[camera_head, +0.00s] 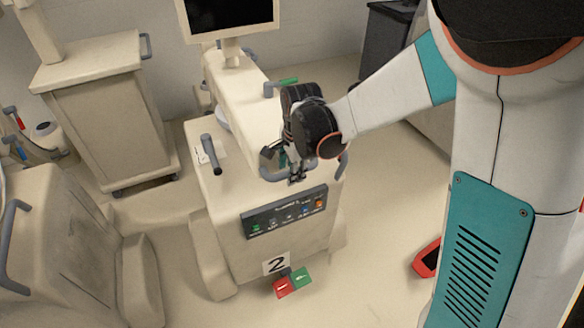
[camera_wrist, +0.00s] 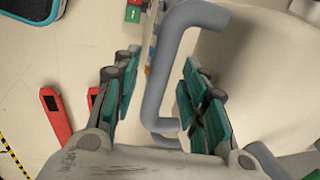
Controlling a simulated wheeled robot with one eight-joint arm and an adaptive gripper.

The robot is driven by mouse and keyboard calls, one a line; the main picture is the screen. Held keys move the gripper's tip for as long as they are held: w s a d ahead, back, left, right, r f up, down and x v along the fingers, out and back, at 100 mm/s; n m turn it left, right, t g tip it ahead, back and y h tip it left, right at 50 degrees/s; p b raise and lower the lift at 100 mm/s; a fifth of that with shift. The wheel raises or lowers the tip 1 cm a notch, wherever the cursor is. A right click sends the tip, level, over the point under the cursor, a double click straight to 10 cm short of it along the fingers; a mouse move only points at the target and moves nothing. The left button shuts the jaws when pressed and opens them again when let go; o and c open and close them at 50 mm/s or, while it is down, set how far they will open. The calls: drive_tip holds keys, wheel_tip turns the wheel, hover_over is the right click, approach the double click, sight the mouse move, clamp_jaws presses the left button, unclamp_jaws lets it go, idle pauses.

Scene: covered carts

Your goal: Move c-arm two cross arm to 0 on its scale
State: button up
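C-arm two is the cream cart (camera_head: 225,195) marked with a "2" (camera_head: 276,264) in the head view. A control panel with coloured buttons (camera_head: 285,212) is on its front. A grey lever (camera_head: 210,152) stands on its top left beside a small white label, too small to read. A green-tipped handle (camera_head: 281,83) is farther back. My gripper (camera_head: 290,168) is at the grey front handle (camera_head: 272,177), partly hiding it. In the wrist view, my gripper (camera_wrist: 163,92) is open, with a bent grey bar (camera_wrist: 155,88) between its fingers and a gap visible on both sides.
Another cream cart (camera_head: 95,110) is at the back left, and a third body with a grey handle (camera_head: 12,245) at the lower left. Red and green pedals (camera_head: 292,283) lie at the cart's foot. Floor right of the cart is mostly clear.

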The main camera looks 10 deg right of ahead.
wheel_tip(320, 180, up, 12)
drive_tip(key=s, duration=0.2)
drive_tip(key=shift+s+d+f, duration=0.15)
drive_tip(key=shift+s+d, duration=0.05)
drive_tip(key=shift+d, duration=0.2)
idle(0.5)
idle(0.5)
drive_tip(key=s+d+r+n+t, duration=0.1)
drive_tip(key=s+d+n+t, duration=0.1)
drive_tip(key=s+d+n, duration=0.3)
drive_tip(key=s+d+n+t+b, duration=0.1)
drive_tip(key=s+d+n+t, duration=0.2)
drive_tip(key=s+n, duration=0.6)
drive_tip(key=s+d, duration=0.2)
drive_tip(key=s, duration=0.3)
drive_tip(key=shift+r+n+h+b, duration=0.3)
drive_tip(key=shift+r+n, duration=0.05)
drive_tip(key=shift+n, duration=0.05)
idle(1.0)
